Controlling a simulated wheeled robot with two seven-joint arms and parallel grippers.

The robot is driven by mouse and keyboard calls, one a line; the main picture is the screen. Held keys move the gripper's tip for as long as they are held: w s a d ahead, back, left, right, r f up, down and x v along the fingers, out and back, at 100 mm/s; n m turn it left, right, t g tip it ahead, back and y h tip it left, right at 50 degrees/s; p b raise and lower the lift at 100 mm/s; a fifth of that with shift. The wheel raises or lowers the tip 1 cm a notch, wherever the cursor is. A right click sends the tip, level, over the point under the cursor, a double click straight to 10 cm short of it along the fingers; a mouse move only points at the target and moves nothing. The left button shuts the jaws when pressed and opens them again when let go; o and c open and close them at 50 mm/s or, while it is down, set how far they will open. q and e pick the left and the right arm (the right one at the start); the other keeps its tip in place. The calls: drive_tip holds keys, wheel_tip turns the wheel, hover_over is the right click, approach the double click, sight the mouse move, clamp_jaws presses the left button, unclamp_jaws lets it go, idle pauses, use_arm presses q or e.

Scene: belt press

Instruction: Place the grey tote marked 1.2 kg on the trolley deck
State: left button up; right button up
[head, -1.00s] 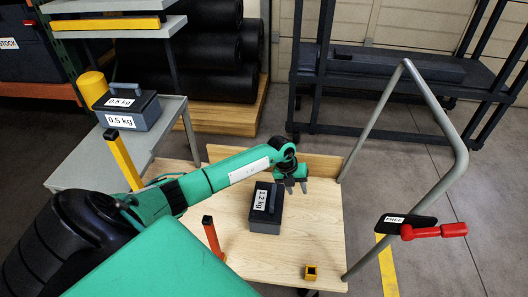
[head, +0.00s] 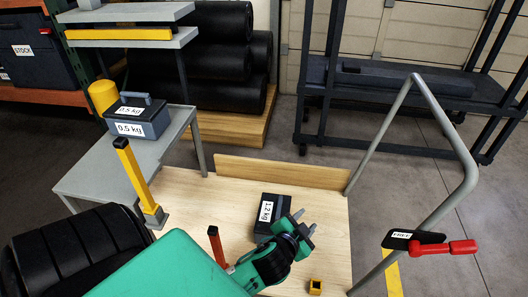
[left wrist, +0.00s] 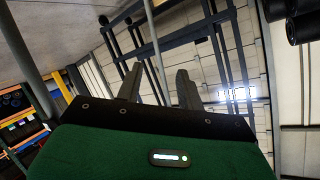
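The grey tote marked 1.2 kg (head: 274,208) sits on the wooden trolley deck (head: 190,192). My left gripper (head: 306,222) is just to the right of the tote in the head view, apart from it as far as I can tell, and hides part of its near side. In the left wrist view the left gripper's two fingers (left wrist: 158,88) are spread with nothing between them. They point toward a dark rack and the wall. My right gripper does not show.
A tote marked 0.5 kg (head: 138,117) stands on a grey table (head: 178,125) at the left. A bent trolley handle (head: 452,145) with a red lever (head: 448,247) rises on the right. A yellow post (head: 134,172) and a red-orange post (head: 216,245) stand near the deck.

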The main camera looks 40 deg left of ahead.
use_arm(q)
drive_tip(key=s+d+f+n+g+h, duration=0.1)
drive_tip(key=s+f+g, duration=0.1)
drive_tip(key=s, duration=0.5)
drive_tip(key=s+d+f+g+h, duration=0.1)
drive_tip(key=s+g, duration=0.3)
drive_tip(key=s, duration=0.3)
drive_tip(key=s+d+f+n+g, duration=0.1)
drive_tip(key=s+f+g, duration=0.1)
drive_tip(key=s, duration=0.4)
drive_tip(key=shift+s+d+f+n+g+h, duration=0.3)
drive_tip(key=shift+s+f+g+h, duration=0.1)
drive_tip(key=shift+g, duration=0.5)
